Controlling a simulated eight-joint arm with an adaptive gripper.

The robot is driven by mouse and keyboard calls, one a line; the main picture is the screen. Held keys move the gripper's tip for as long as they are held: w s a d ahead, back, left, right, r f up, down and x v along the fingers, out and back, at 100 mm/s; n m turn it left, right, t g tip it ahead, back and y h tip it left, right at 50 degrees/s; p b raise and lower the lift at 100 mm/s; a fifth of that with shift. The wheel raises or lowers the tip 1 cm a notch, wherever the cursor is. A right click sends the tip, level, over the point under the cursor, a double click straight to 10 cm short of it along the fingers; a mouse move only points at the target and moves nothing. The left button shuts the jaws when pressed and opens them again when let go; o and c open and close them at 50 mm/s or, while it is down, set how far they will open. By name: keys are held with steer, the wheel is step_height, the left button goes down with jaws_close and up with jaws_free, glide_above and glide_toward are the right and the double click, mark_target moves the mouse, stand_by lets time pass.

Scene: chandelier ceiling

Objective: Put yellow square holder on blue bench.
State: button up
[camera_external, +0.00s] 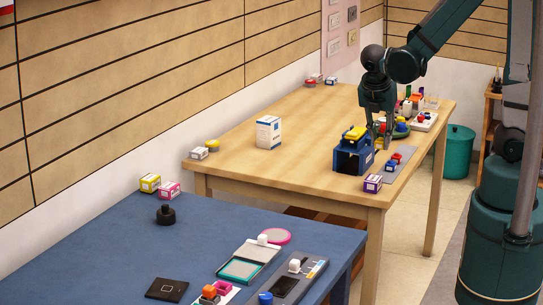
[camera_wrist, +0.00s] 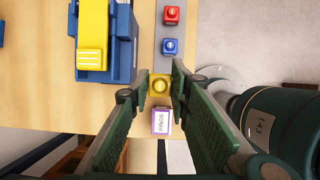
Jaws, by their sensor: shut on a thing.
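The yellow square holder (camera_wrist: 159,85) is between my fingertips in the wrist view, and my gripper (camera_wrist: 162,82) is shut on it. In the external view my gripper (camera_external: 381,132) is above the far wooden table, behind the blue block with the yellow top. The holder is hard to make out there, among the fingers and the coloured things behind. The blue bench (camera_external: 110,245) fills the near left of the external view, apart from my gripper.
The wooden table (camera_external: 300,125) carries a blue housing (camera_external: 352,158), a white box (camera_external: 268,132), a purple-labelled box (camera_external: 373,183) and small blocks. The bench holds a black knob (camera_external: 165,215), trays and small boxes. Its middle left is clear.

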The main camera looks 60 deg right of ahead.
steer(key=w+a+r+n+t+p, duration=0.15)
steer(key=w+a+n, duration=0.25)
steer(key=w+a, duration=1.65)
steer(key=w+a+n, duration=0.1)
steer(key=w+a, duration=0.3)
steer(key=a, duration=0.5)
steer(key=w+a+f+n+t, duration=0.1)
steer(key=w+a+n, duration=0.1)
steer(key=w+a, duration=0.3)
steer(key=w+a+n+y, duration=0.1)
steer(key=w+a, duration=0.3)
steer(key=a, duration=0.9)
steer(key=shift+w+a+f+n+p, duration=0.3)
steer(key=shift+f+p, duration=0.1)
steer(key=shift+t, duration=0.25)
steer(key=shift+f+b, duration=0.45)
steer(key=shift+f, duration=2.7)
steer(key=shift+f, duration=0.1)
steer(key=shift+f+b, duration=0.3)
steer(key=shift+f, duration=1.45)
steer(key=shift+f, duration=0.15)
